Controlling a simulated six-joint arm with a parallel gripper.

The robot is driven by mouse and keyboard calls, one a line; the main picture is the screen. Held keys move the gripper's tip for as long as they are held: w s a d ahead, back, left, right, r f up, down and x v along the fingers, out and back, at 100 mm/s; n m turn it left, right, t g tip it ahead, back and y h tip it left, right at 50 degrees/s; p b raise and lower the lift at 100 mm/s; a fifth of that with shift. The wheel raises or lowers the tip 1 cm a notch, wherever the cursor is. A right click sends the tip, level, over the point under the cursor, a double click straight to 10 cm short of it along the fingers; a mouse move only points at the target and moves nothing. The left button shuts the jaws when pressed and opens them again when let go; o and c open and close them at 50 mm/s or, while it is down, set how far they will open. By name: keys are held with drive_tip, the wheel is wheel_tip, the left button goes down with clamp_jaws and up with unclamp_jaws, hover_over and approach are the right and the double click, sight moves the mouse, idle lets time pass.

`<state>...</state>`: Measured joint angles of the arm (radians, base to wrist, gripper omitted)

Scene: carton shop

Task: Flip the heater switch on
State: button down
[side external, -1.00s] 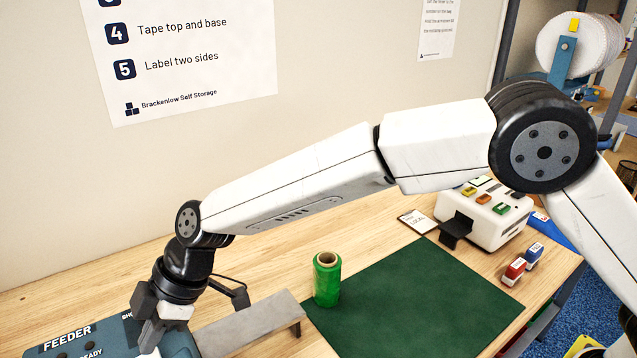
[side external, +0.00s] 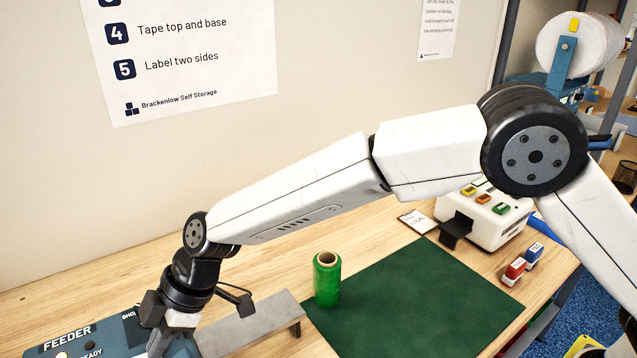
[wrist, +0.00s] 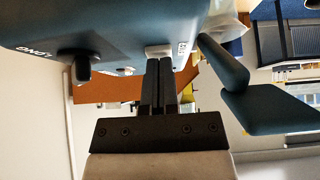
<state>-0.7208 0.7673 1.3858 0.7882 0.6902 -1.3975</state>
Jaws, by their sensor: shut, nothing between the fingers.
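The teal feeder (side external: 100,338) is at the bottom left of the side view, cut off by the frame edge. In the wrist view its teal body (wrist: 110,22) fills the upper left, with a dark knob (wrist: 82,68) by the word LONG. A small pale part (wrist: 158,50), perhaps the heater switch, sits on its edge beside a white label I cannot read clearly. My gripper (wrist: 160,65) is shut and empty, its fingertips right at this part; contact cannot be told. In the side view the fingertips are cut off or hidden, so the switch's position is unclear.
A teal lever-like arm (wrist: 235,85) stands close right of my fingers in the wrist view. A grey ramp (side external: 250,322), a green roll (side external: 327,280) and a dark green mat (side external: 415,300) lie right of the feeder. A white machine (side external: 485,215) stands farther right.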

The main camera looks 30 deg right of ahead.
sight(168, 354)
drive_tip(key=shift+r, duration=0.2)
drive_tip(key=shift+r, duration=0.6)
drive_tip(key=shift+r, duration=0.1)
drive_tip(key=shift+r, duration=0.4)
drive_tip(key=r, duration=0.3)
drive_tip(key=shift+d+r, duration=0.1)
drive_tip(key=shift+d, duration=0.2)
drive_tip(key=d+r, duration=0.5)
drive_tip(key=d, duration=0.3)
drive_tip(key=shift+r, duration=0.4)
drive_tip(key=shift+d, duration=0.1)
